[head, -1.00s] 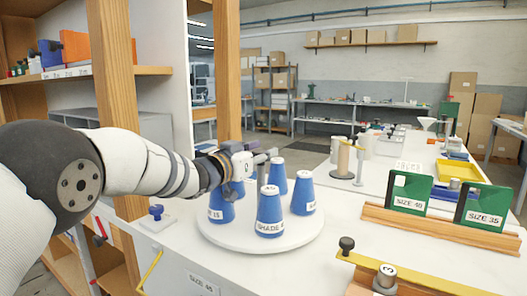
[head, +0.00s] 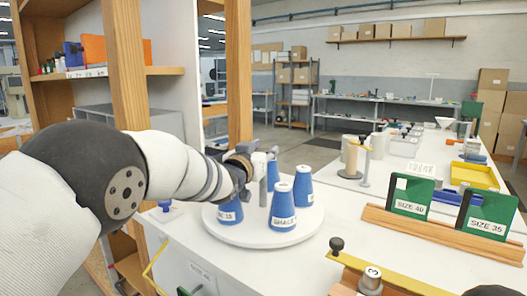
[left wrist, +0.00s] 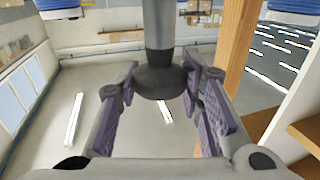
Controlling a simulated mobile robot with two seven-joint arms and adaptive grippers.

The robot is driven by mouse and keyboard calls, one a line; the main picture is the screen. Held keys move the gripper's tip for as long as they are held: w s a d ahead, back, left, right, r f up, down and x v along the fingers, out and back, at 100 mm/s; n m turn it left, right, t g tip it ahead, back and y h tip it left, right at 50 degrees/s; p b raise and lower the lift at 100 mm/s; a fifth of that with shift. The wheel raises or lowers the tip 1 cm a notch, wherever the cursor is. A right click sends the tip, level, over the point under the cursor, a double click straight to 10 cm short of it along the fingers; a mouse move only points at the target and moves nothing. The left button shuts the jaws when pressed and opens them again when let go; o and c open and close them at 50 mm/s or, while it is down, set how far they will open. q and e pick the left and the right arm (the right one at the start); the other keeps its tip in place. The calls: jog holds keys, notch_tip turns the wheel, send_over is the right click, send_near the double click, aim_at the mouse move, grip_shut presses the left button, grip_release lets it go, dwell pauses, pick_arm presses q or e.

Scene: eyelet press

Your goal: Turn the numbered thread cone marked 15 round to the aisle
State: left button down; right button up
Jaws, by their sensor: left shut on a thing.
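The cone marked 15 (head: 230,211) is blue and stands upright on the left part of a round white turntable (head: 262,239). Its label faces the front, and my gripper partly covers its top. More blue cones share the plate: one labelled SHADE at the front (head: 282,208), one at the right (head: 303,187) and one behind. My left gripper (head: 250,168) reaches over the plate from the left, shut on the grey centre post (head: 263,180). In the left wrist view, the post (left wrist: 158,30) with its dark knob lies between the purple-padded fingers (left wrist: 160,105). My right gripper is not identifiable.
Green SIZE 40 (head: 411,194) and SIZE 35 (head: 487,215) plates stand in a wooden rack at right. A brass bar with a black knob (head: 336,244) is at the front. A wooden post (head: 238,75) rises behind my arm. A dark thing shows at the lower right edge.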

dwell(0.5)
pick_arm(q)
jog(key=c, duration=1.1)
grip_release()
jog(key=v, duration=1.2)
